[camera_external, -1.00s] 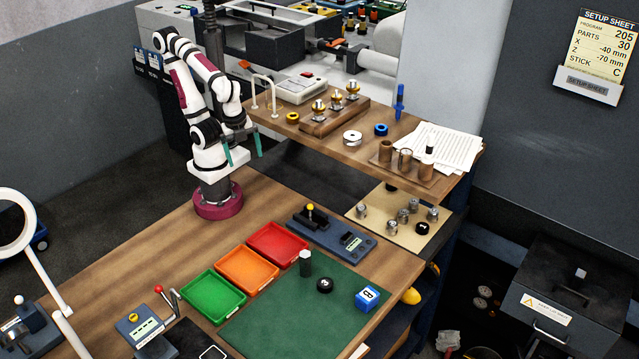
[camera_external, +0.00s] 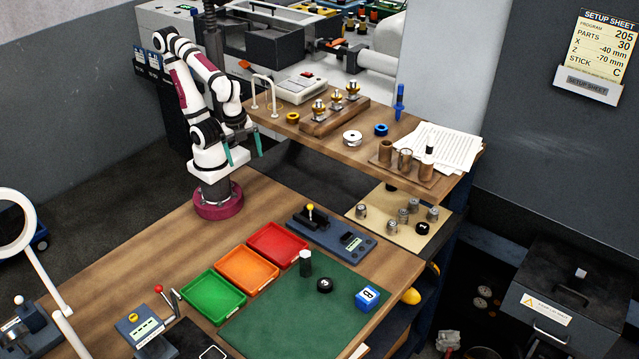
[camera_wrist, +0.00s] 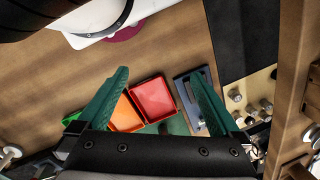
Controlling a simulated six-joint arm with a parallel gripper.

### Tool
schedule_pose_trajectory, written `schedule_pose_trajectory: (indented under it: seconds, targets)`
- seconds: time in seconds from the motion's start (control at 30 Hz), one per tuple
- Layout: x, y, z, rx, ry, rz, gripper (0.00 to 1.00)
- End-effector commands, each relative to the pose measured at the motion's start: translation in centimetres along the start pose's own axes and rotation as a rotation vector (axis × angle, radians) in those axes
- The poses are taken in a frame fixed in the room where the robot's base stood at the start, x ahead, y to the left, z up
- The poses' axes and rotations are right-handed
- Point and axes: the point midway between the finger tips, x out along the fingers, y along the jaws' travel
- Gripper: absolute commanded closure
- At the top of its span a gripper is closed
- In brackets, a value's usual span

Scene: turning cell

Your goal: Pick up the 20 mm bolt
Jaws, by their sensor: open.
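No part in view is readable as a 20 mm bolt, so I cannot tell which one it is. A dark upright post with a pale top (camera_external: 305,263) and a round black piece (camera_external: 325,285) stand on the green mat (camera_external: 270,325). Several small metal parts (camera_external: 403,215) stand on the tan board at the right. They also show at the right of the wrist view (camera_wrist: 250,107). My gripper (camera_external: 244,152) is up beside my base, far from these parts. In the wrist view its teal fingers (camera_wrist: 160,75) are wide apart with nothing between them.
Red (camera_external: 277,243), orange (camera_external: 246,271) and green (camera_external: 213,297) trays line the mat. A blue-grey gauge (camera_external: 332,234) and a blue block marked B (camera_external: 368,298) are nearby. A raised wooden shelf (camera_external: 330,165) with fixtures overhangs behind.

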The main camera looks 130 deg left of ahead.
Motion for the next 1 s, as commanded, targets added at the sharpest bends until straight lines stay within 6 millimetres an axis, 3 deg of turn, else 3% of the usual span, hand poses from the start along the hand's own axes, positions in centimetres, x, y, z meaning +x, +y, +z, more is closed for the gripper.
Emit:
schedule_pose_trajectory:
  seconds: [0.03,0.13,0.37,0.43,0.47,0.53,0.63,0.7,0.77,0.87,1.0]
  targets:
    - [0.0,0.0,0.0,0.000,0.000,0.000,0.05]
    - [0.0,0.0,0.0,0.000,0.000,0.000,0.22]
    - [0.0,0.0,0.0,0.001,0.000,0.000,0.22]
    - [-0.5,-0.9,0.2,0.051,-0.049,-0.022,0.22]
    - [-1.0,-2.0,0.3,0.111,-0.106,-0.047,0.22]
    - [-3.3,-6.2,0.4,0.310,-0.312,-0.137,0.22]
    - [-7.9,-12.6,-1.0,0.570,-0.636,-0.275,0.22]
    - [-10.8,-15.7,-2.6,0.686,-0.815,-0.347,0.22]
    - [-12.5,-17.3,-3.7,0.740,-0.915,-0.385,0.22]
    - [-12.9,-18.9,-3.5,0.764,-0.976,-0.404,0.22]
    - [-10.7,-21.4,-0.8,0.760,-0.974,-0.399,0.22]
